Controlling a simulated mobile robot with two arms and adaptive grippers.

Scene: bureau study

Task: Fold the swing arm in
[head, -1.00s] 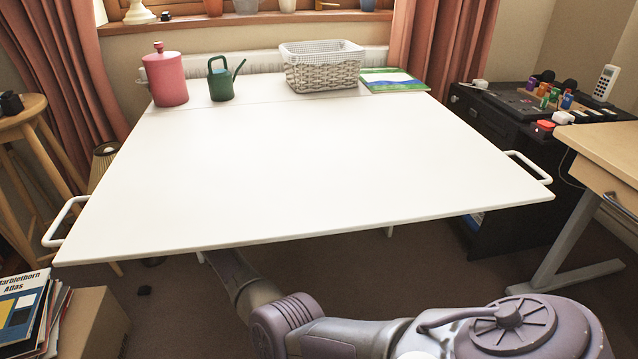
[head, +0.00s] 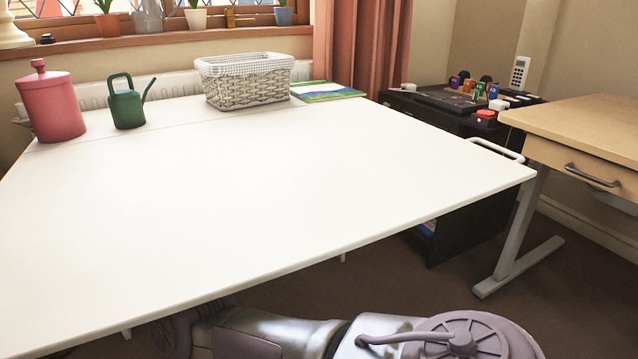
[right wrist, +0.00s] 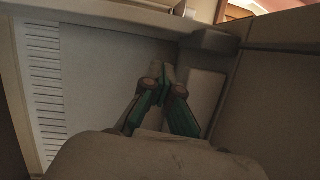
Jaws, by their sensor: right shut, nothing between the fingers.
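The white table (head: 230,190) has its leaf up and level, with a seam (head: 150,128) across the top near the back. Its underside and any swing arm below are hidden in the head view. One of my arms reaches under the near edge there, its gripper hidden. In the right wrist view my right gripper (right wrist: 160,82) is shut and empty, in dim space with pale panels around it. A short grey block (right wrist: 210,42) sits just beyond and right of the fingertips; I cannot tell whether it belongs to the swing arm. My left gripper is not in view.
A pink canister (head: 52,102), a green watering can (head: 126,104), a white basket (head: 246,82) and a flat book (head: 326,90) stand along the table's back. A white handle (head: 495,149) projects at right. A wooden desk (head: 580,130) and black cabinet (head: 455,195) are beyond.

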